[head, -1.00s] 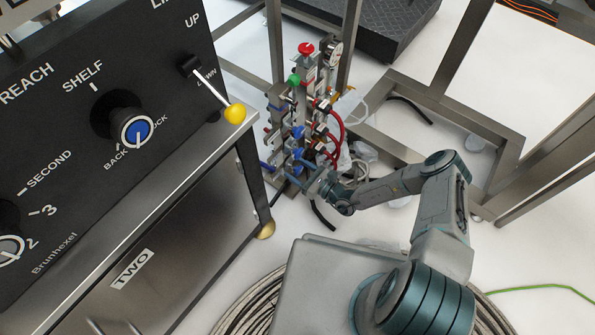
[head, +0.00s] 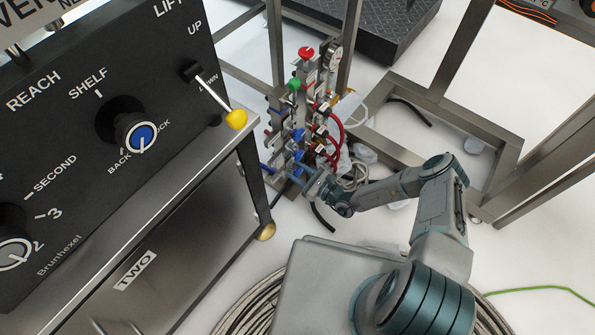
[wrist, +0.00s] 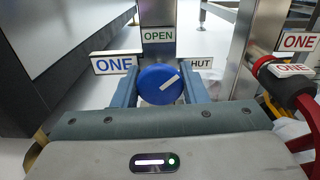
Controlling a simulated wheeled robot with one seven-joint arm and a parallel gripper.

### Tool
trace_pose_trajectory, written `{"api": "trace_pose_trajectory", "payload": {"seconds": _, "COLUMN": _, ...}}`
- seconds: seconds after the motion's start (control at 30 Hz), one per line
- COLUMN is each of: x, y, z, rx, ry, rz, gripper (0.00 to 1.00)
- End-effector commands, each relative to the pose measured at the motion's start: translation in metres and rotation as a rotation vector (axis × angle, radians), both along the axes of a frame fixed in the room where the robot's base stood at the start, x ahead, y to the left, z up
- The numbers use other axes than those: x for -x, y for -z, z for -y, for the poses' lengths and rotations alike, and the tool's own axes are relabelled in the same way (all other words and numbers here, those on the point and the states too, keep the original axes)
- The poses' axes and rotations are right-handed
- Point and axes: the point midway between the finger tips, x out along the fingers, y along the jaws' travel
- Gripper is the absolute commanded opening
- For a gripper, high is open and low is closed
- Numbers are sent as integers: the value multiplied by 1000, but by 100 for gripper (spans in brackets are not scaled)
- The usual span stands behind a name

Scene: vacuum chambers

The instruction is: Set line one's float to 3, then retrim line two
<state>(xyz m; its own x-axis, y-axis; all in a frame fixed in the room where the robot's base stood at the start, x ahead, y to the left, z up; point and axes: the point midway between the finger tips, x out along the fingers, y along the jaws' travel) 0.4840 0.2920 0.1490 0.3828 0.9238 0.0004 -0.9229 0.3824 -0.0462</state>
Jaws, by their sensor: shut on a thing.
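My gripper (head: 310,179) is shut on a round blue knob (wrist: 160,84) low on the valve stand. A finger shows on each side of the knob in the wrist view. Its white mark slants up to the right, toward the half-covered SHUT label (wrist: 201,62). An OPEN label (wrist: 158,36) stands above it, and a blue-lettered ONE tag (wrist: 114,65) at its left. The stand also bears a red knob (head: 306,53), a green knob (head: 293,85) and a round gauge (head: 335,57), too small to read.
A black control panel (head: 75,150) with dials and a yellow-tipped lever (head: 236,119) stands left, above a cabinet marked TWO (head: 134,284). Metal frame bars (head: 470,120) stand right of the stand. Coiled hose (head: 250,300) lies on the floor.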

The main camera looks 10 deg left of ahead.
Motion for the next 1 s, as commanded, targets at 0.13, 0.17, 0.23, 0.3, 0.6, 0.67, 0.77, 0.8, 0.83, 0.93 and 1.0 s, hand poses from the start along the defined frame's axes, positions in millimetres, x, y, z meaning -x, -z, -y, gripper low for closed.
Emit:
{"api": "trace_pose_trajectory", "payload": {"seconds": 0.13, "x": -1, "y": 1, "z": 1, "rx": 1, "ry": 1, "rz": 1, "gripper": 61}}
{"api": "trace_pose_trajectory", "payload": {"seconds": 0.17, "x": -1, "y": 0, "z": 1, "rx": 1, "ry": 1, "rz": 0, "gripper": 61}}
{"api": "trace_pose_trajectory", "payload": {"seconds": 0.23, "x": 0, "y": 0, "z": 0, "rx": 1, "ry": 0, "rz": 0, "gripper": 61}}
{"api": "trace_pose_trajectory", "payload": {"seconds": 0.3, "x": 0, "y": 0, "z": 0, "rx": 1, "ry": 0, "rz": 0, "gripper": 61}}
{"api": "trace_pose_trajectory", "payload": {"seconds": 0.6, "x": 8, "y": -2, "z": 23, "rx": 1, "ry": 3, "rz": -2, "gripper": 61}}
{"api": "trace_pose_trajectory", "payload": {"seconds": 0.67, "x": 13, "y": -3, "z": 35, "rx": 2, "ry": 3, "rz": -1, "gripper": 61}}
{"api": "trace_pose_trajectory", "payload": {"seconds": 0.77, "x": 22, "y": -4, "z": 58, "rx": 1, "ry": 4, "rz": -3, "gripper": 61}}
{"api": "trace_pose_trajectory", "payload": {"seconds": 0.8, "x": 25, "y": -3, "z": 66, "rx": 2, "ry": 5, "rz": -2, "gripper": 61}}
{"api": "trace_pose_trajectory", "payload": {"seconds": 0.83, "x": 28, "y": -3, "z": 73, "rx": 2, "ry": 4, "rz": -2, "gripper": 61}}
{"api": "trace_pose_trajectory", "payload": {"seconds": 0.93, "x": 37, "y": -2, "z": 92, "rx": 3, "ry": 4, "rz": -1, "gripper": 61}}
{"api": "trace_pose_trajectory", "payload": {"seconds": 1.0, "x": 42, "y": -2, "z": 104, "rx": 2, "ry": 3, "rz": -1, "gripper": 61}}
